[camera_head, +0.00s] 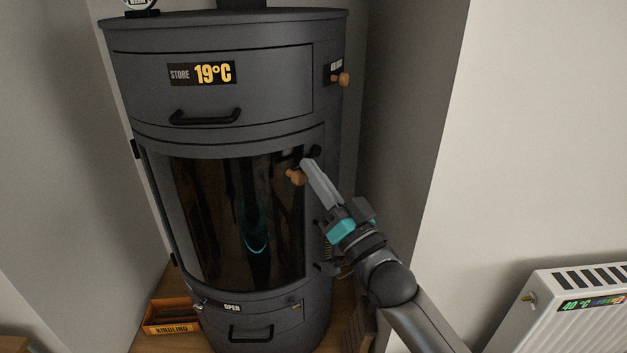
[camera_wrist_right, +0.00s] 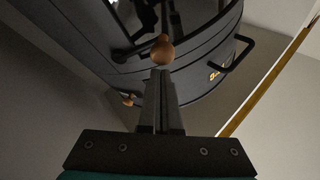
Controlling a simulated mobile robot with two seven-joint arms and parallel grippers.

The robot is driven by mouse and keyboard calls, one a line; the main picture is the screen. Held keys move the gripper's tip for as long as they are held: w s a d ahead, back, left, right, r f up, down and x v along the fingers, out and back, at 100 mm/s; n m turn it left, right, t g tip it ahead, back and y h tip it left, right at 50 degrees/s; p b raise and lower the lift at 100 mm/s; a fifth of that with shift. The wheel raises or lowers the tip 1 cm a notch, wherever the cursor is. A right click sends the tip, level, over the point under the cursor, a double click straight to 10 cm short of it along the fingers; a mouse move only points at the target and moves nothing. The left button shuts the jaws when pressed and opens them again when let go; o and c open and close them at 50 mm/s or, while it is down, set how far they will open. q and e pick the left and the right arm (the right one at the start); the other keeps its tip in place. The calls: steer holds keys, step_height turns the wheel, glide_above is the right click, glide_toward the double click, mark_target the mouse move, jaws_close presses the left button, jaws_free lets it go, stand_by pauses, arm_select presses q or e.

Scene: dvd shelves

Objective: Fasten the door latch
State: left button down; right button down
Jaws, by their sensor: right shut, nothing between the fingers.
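The dark grey stove has a curved glass door (camera_head: 235,215) in its middle, which looks closed or nearly so. The door latch (camera_head: 296,176) has a round wooden knob at the door's right edge, with a dark pivot just to its upper right. In the right wrist view the latch knob (camera_wrist_right: 163,53) sits just beyond the fingertips on a dark lever. My right gripper (camera_head: 306,163) is shut and empty, its fingertips close beside the knob; it also shows in the right wrist view (camera_wrist_right: 160,72). I cannot tell whether they touch. My left gripper is not in view.
A second wooden knob (camera_head: 341,79) is on the stove's upper right side. A drawer handle (camera_head: 205,117) is above the door. A kindling box (camera_head: 172,315) stands at lower left. A white radiator (camera_head: 560,310) is at lower right. Walls flank the stove closely.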

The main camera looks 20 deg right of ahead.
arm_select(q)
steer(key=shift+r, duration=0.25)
arm_select(e)
steer(key=shift+a+f, duration=0.1)
steer(key=shift+f, duration=0.1)
steer(key=shift+f, duration=0.1)
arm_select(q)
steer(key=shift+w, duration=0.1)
arm_select(e)
steer(key=shift+n, duration=0.4)
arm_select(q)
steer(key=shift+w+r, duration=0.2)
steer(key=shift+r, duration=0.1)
arm_select(e)
steer(key=shift+f+n+y, duration=0.15)
steer(key=shift+n+y, duration=0.15)
steer(key=shift+y, duration=0.1)
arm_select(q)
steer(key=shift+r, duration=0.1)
